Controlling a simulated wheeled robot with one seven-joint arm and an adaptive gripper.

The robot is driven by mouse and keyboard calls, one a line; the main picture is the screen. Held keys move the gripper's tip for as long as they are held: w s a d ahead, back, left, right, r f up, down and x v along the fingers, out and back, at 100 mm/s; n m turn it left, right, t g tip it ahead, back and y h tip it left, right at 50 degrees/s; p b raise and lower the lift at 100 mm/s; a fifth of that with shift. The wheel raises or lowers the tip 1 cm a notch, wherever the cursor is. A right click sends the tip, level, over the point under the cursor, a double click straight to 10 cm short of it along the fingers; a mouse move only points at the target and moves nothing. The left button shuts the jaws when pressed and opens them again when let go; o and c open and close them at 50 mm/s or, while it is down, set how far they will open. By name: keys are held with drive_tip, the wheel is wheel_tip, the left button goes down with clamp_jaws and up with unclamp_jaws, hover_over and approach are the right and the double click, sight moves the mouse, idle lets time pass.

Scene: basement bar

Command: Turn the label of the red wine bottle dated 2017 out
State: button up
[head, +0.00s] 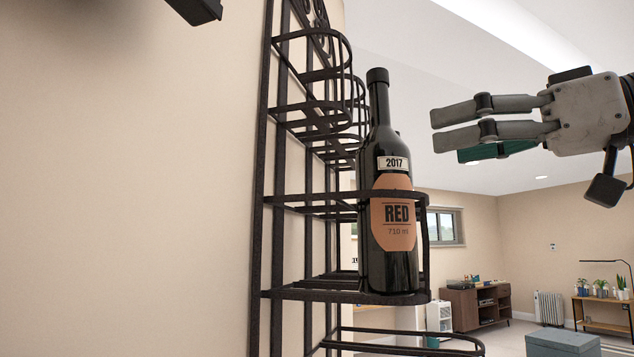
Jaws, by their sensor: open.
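The red wine bottle (369,255) is dark glass and stands upright in a ring of the black metal wall rack (264,210). Its neck tag reads 2017. Its orange label reads RED, 710 ml, and shows toward the head camera, a little to the right side of the bottle. My gripper (445,132) is open and empty. It is to the right of the bottle's neck, with its fingers pointing left and a gap between them and the glass.
Empty rack rings lie above the bottle, and another ring (450,350) is below. A beige wall (130,200) runs along the left. The room behind holds a brown cabinet (462,307), a grey-blue box (562,342) and a plant shelf. Open air lies right of the bottle.

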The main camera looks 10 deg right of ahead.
sight(409, 156)
drive_tip(key=b+x, duration=0.2)
drive_tip(key=x, duration=0.6)
drive_tip(key=shift+w+f, duration=0.15)
drive_tip(key=shift+w, duration=0.05)
drive_tip(key=shift+b+x, duration=0.4)
drive_tip(key=shift+x, duration=0.7)
drive_tip(key=shift+s, duration=0.1)
drive_tip(key=c, duration=1.1)
drive_tip(key=shift+w+n+g+y+b, duration=0.2)
drive_tip(key=shift+n+g+y+b, duration=0.15)
drive_tip(key=shift+n+g+y, duration=1.2)
drive_tip(key=shift+s+n+g+y+p, duration=0.1)
drive_tip(key=shift+n+g+y+p, duration=0.25)
drive_tip(key=shift+n+g+y, duration=0.65)
drive_tip(key=shift+s+n+g+y+p, duration=0.1)
drive_tip(key=shift+n+g+p, duration=0.35)
drive_tip(key=shift+g, duration=1.1)
